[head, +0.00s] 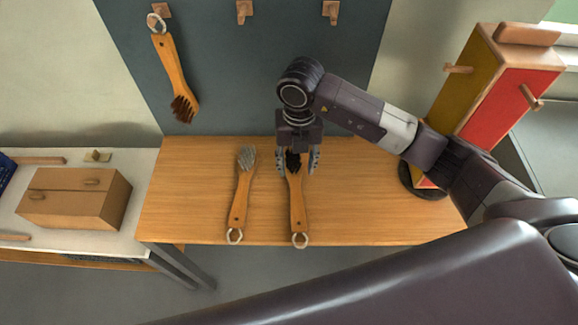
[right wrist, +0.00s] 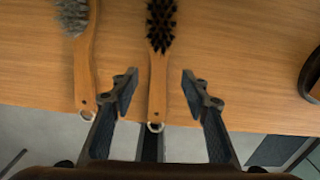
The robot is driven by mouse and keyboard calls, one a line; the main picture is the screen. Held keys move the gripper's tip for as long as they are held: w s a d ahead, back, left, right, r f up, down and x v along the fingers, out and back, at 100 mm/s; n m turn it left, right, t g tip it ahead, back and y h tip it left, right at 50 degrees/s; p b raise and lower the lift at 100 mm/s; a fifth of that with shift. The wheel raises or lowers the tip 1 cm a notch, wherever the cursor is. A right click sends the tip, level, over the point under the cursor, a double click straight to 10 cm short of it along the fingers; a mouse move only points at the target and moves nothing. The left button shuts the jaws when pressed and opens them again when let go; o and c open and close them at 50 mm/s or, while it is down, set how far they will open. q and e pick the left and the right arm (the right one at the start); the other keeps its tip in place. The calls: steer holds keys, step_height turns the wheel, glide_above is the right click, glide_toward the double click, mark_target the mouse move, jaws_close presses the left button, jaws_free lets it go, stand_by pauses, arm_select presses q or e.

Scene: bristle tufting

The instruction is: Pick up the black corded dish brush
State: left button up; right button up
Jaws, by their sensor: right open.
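The black-bristled dish brush (head: 297,205) lies on the wooden table, with its bristles at the far end and a pale cord loop near the front edge. It also shows in the right wrist view (right wrist: 158,80). My right gripper (head: 298,165) is open above its bristle end in the head view and partly hides it. In the right wrist view the open fingers (right wrist: 158,84) appear on either side of the handle, and nothing is held. A grey-bristled brush (head: 241,195) lies parallel to its left, also in the right wrist view (right wrist: 84,60). My left gripper is not in view.
The wooden table (head: 360,205) is clear right of the brushes. A dark-bristled brush (head: 174,75) hangs from a peg on the grey board. A red and yellow stand (head: 505,105) is at the right. A cardboard box (head: 75,197) sits on the left counter.

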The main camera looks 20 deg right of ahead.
mark_target(295, 185)
steer(key=shift+w+d+f, duration=0.1)
steer(key=shift+w, duration=0.1)
steer(key=shift+s+f, duration=0.15)
steer(key=shift+f, duration=0.15)
steer(key=shift+s+f+p, duration=0.4)
steer(key=shift+f+p, duration=0.15)
steer(key=shift+f, duration=0.2)
steer(key=shift+a+f+p, duration=0.25)
steer(key=shift+f+p, duration=0.5)
steer(key=shift+f, duration=0.4)
step_height(295, 185, down, 2)
steer(key=shift+w+f, duration=0.1)
steer(key=shift+f, duration=0.25)
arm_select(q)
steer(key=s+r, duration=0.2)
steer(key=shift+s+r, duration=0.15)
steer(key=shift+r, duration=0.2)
arm_select(e)
jaws_close()
